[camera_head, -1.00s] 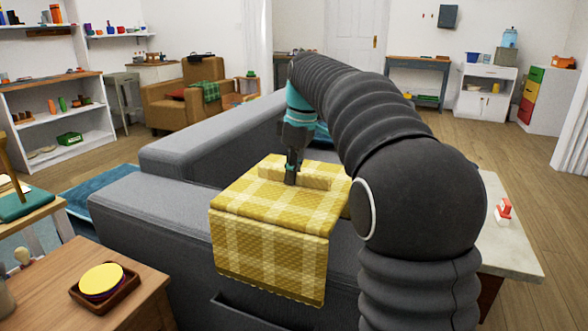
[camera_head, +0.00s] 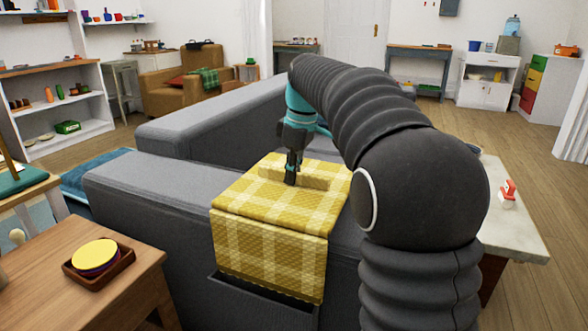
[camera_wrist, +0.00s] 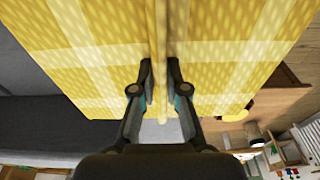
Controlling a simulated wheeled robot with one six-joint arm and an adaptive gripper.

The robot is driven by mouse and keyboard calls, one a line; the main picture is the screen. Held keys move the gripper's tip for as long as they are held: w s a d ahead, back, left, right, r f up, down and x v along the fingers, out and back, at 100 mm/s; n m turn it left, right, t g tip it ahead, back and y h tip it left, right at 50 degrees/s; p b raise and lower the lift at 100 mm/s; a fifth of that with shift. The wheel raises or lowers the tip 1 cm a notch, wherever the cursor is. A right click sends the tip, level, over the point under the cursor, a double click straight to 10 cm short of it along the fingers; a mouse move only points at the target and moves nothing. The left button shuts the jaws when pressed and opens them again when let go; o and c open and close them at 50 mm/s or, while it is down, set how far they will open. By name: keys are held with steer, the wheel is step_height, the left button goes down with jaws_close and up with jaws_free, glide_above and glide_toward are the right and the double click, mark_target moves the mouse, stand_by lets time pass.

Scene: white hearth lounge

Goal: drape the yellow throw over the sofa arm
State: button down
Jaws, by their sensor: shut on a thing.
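The yellow plaid throw (camera_head: 268,250) lies over the near arm of the grey sofa (camera_head: 140,200). Part of it rests on top of the arm, and a flap hangs down the near side above a dark pocket. My gripper (camera_head: 291,178) points down at the top of the throw and is shut on a raised fold of it. In the wrist view, my gripper (camera_wrist: 160,90) has its two fingers on either side of a ridge of the throw (camera_wrist: 100,50). The far side of the throw is partly hidden by my arm.
A wooden side table (camera_head: 120,250) with a brown tray (camera_head: 98,277) holding a yellow disc stands at the near left. A pale-topped table (camera_head: 515,230) with a small red and white object (camera_head: 507,194) is on the right. Open wooden floor lies beyond.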

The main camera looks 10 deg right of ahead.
steer(key=shift+f+b, duration=1.05)
steer(key=shift+f, duration=1.05)
steer(key=shift+f, duration=0.1)
steer(key=c, duration=1.1)
jaws_free()
steer(key=r, duration=0.4)
steer(key=d+r, duration=0.1)
steer(key=r, duration=0.3)
steer(key=s+r, duration=0.1)
steer(key=r, duration=0.3)
steer(key=shift+d, duration=0.2)
step_height(320, 180, up, 8)
steer(key=p, duration=0.9)
glide_above(293, 188)
steer(key=w+d, duration=0.1)
steer(key=d, duration=0.1)
steer(key=shift+w, duration=0.2)
